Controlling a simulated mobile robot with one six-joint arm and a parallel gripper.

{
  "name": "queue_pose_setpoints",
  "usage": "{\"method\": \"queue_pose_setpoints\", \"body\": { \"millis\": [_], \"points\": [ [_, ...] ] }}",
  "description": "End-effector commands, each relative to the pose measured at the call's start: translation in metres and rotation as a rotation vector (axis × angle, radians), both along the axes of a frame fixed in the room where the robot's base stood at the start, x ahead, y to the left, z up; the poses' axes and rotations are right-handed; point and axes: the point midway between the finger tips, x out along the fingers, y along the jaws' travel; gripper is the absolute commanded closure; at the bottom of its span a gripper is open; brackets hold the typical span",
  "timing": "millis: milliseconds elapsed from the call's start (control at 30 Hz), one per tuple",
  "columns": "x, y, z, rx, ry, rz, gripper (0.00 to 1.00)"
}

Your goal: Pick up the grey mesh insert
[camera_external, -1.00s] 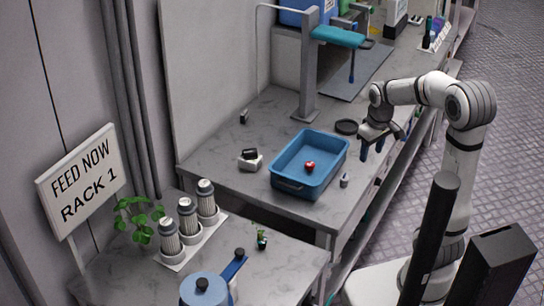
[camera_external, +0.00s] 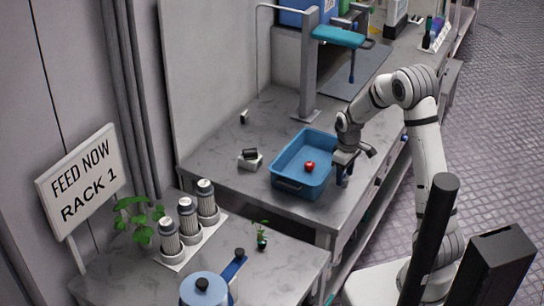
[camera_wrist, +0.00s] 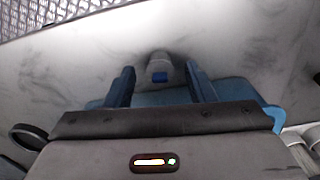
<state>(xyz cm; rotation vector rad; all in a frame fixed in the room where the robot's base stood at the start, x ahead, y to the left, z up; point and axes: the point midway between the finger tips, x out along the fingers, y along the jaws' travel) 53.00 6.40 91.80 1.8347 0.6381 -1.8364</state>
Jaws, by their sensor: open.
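A small grey piece with a blue patch (camera_wrist: 158,61) lies on the bench between my fingers in the wrist view. I take it for the grey mesh insert, but no mesh can be made out. My gripper (camera_wrist: 160,68) is open, with one blue finger on each side of the piece; contact cannot be told. In the external view my gripper (camera_external: 343,180) points down just right of the blue tray (camera_external: 287,187) and hides the piece.
A red berry (camera_external: 310,166) lies in the tray, close to my gripper. A grey post (camera_external: 308,80) with a teal arm stands behind. Three capped canisters (camera_external: 188,218) stand on the front bench.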

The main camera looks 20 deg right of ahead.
Motion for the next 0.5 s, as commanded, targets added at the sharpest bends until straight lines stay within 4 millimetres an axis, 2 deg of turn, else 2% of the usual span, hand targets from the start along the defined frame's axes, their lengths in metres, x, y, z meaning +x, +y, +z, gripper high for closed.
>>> {"method": "queue_pose_setpoints", "body": {
  "millis": [167, 400, 500],
  "points": [
    [0.0, 0.0, -0.017, 0.0, 0.001, 0.0, 0.5],
    [0.0, 0.0, -0.019, 0.001, -0.001, -0.001, 0.5],
    [0.0, 0.0, -0.019, 0.001, -0.001, -0.001, 0.58]
  ]
}}
